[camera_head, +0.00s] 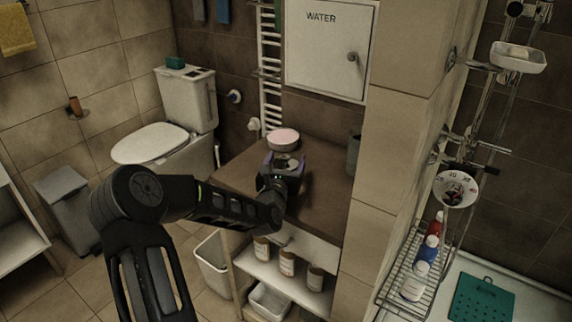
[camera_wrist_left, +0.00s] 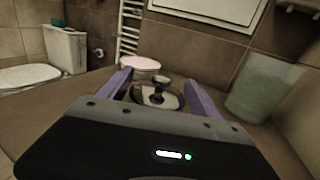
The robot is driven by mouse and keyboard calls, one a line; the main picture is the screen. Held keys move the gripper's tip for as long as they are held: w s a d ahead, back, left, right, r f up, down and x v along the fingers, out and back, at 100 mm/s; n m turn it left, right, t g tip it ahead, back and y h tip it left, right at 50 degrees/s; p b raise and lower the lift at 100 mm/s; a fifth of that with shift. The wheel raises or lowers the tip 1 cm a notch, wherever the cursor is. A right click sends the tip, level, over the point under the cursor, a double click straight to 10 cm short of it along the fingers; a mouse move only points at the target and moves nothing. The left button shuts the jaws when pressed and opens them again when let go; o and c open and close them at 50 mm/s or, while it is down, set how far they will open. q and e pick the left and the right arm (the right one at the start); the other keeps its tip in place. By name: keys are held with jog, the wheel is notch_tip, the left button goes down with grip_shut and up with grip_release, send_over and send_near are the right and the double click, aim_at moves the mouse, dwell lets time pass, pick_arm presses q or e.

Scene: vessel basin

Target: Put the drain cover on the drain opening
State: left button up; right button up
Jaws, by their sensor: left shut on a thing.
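My left gripper (camera_head: 284,168) is over the brown counter (camera_head: 325,158). In the left wrist view, the purple fingers of the gripper (camera_wrist_left: 158,92) are closed on a round metallic disc with a dark knob on top, which looks like the drain cover (camera_wrist_left: 160,84). The disc sits level between the fingers; its underside is hidden, so I cannot tell if it touches the counter. In the head view, the drain cover (camera_head: 287,162) is partly hidden by the gripper. I cannot make out a drain opening in either view. My right gripper is not in view.
A round pink-topped container (camera_head: 283,137) stands just behind the gripper. A grey-green cup (camera_head: 353,155) stands at the counter's right, by the tiled wall (camera_head: 385,170). Bottles stand on the shelf (camera_head: 285,282) below. A teal mat (camera_head: 482,299) lies in the shower at right.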

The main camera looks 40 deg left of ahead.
aim_at(286, 156)
pick_arm(q)
notch_tip(286, 156, up, 10)
jog(key=shift+r, duration=0.1)
dwell(0.4)
dwell(0.7)
